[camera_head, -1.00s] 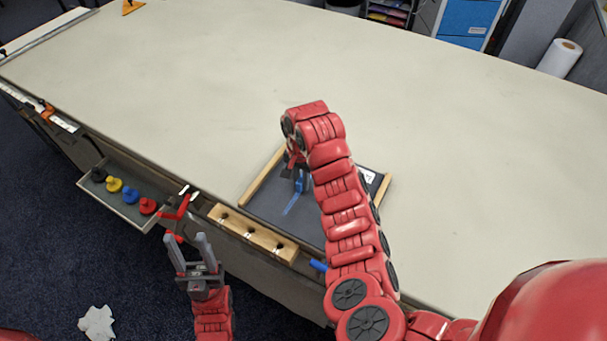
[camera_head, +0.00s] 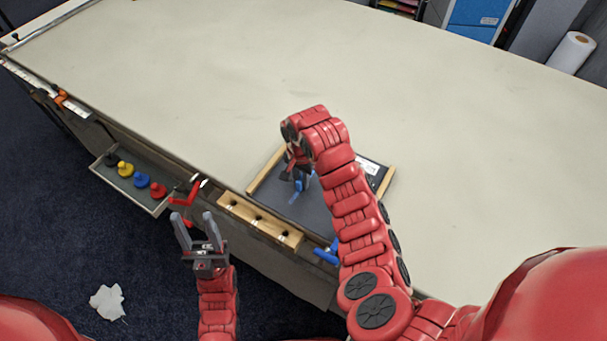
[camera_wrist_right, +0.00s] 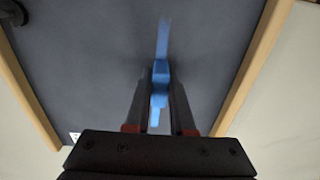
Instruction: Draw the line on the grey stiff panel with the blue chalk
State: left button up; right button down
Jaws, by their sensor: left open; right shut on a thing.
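The grey stiff panel (camera_head: 321,212) lies on the table between two wooden strips, partly covered by my right arm. It also shows in the right wrist view (camera_wrist_right: 90,60). A short blue line (camera_head: 294,198) is on the panel; in the right wrist view the line (camera_wrist_right: 163,40) runs up from the chalk. My right gripper (camera_head: 301,178) is over the panel, shut on the blue chalk (camera_wrist_right: 160,84). The chalk is between the fingers, its tip at the line's end; whether it touches is hard to tell. My left gripper (camera_head: 194,224) is open and empty, in front of the table edge.
A wooden block with holes (camera_head: 258,222) sits at the table's front edge, left of the panel. A side tray (camera_head: 130,185) holds several coloured knobbed pieces. A red clamp (camera_head: 187,190) and a blue clamp (camera_head: 327,253) are on the edge. The table beyond the panel is clear.

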aim_at(289, 206)
jog(key=shift+s+a+f, duration=0.1)
jog(key=shift+s+a, duration=0.2)
jog(key=shift+s, duration=0.2)
jog(key=shift+s+a+p, duration=0.3)
jog(key=shift+s+p, duration=0.05)
jog(key=shift+p, duration=0.4)
jog(key=shift+s+a+p, duration=0.3)
jog(key=shift+s+p, duration=0.1)
jog(key=shift+s, duration=0.05)
jog(key=shift+s, duration=0.1)
jog(key=shift+s+a+r+p, duration=0.25)
jog(key=shift+s+a+p, duration=0.2)
jog(key=shift+s+p, duration=0.15)
jog(key=shift+s+a+f+p, duration=0.15)
jog(key=shift+s+a+p, duration=0.5)
jog(key=shift+s, duration=0.25)
notch_tip(289, 206, up, 7)
jog(key=p, duration=0.7)
